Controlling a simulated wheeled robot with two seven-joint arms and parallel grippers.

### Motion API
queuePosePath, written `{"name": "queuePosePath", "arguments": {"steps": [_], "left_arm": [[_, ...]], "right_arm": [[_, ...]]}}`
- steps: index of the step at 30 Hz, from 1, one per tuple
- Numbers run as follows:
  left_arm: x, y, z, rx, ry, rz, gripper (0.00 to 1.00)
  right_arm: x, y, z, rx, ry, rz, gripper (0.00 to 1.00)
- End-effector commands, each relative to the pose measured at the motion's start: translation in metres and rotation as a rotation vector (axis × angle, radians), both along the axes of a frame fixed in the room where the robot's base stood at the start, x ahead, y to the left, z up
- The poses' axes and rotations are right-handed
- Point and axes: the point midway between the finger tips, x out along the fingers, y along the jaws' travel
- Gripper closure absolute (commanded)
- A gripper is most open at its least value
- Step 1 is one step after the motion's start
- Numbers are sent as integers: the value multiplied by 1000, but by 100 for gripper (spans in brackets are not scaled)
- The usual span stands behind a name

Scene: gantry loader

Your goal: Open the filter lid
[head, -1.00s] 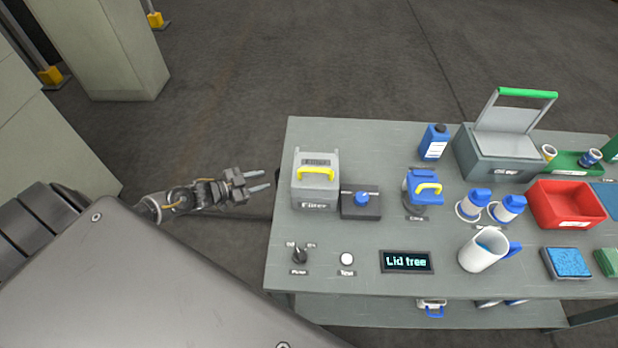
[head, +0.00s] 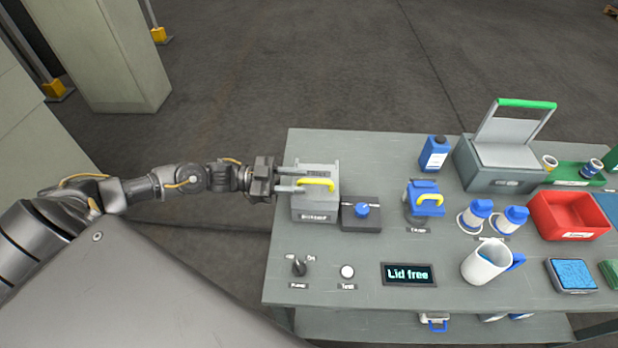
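The filter box (head: 314,207) is a grey housing with a yellow handle (head: 316,184) on its lid, at the left end of the table. The lid looks shut. My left gripper (head: 299,179) comes in from the left with its two fingers apart. The fingertips reach the left side of the lid beside the yellow handle; I cannot tell whether they touch it. A black block with a blue knob (head: 362,209) stands right of the box. The display (head: 408,274) reads "Lid free". My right gripper is not in view.
A pump switch (head: 298,266) and a white button (head: 347,271) sit in front of the box. A blue unit with a yellow handle (head: 425,198), a white jug (head: 484,262) and a red bin (head: 568,215) stand further right. The table's left edge is below my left arm.

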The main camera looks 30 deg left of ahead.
Motion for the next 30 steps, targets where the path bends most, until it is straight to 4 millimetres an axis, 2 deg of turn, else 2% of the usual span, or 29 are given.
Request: {"name": "queuePosePath", "arguments": {"steps": [3, 7, 18, 20, 26, 27, 30], "left_arm": [[9, -17, 3, -2, -2, -1, 66], [14, -28, 2, 0, -1, 0, 66], [16, -34, 0, 0, -1, 0, 66], [16, -34, 0, 0, -1, 0, 71], [16, -34, 0, 0, -1, 1, 97], [17, -34, 0, 0, -1, 1, 100], [17, -34, 0, 0, -1, 1, 100]], "right_arm": [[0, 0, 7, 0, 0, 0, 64], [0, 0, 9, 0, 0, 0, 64], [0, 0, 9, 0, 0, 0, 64], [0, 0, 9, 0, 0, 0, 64], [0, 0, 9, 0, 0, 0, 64], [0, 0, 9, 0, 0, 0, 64], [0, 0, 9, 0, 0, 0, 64]]}}
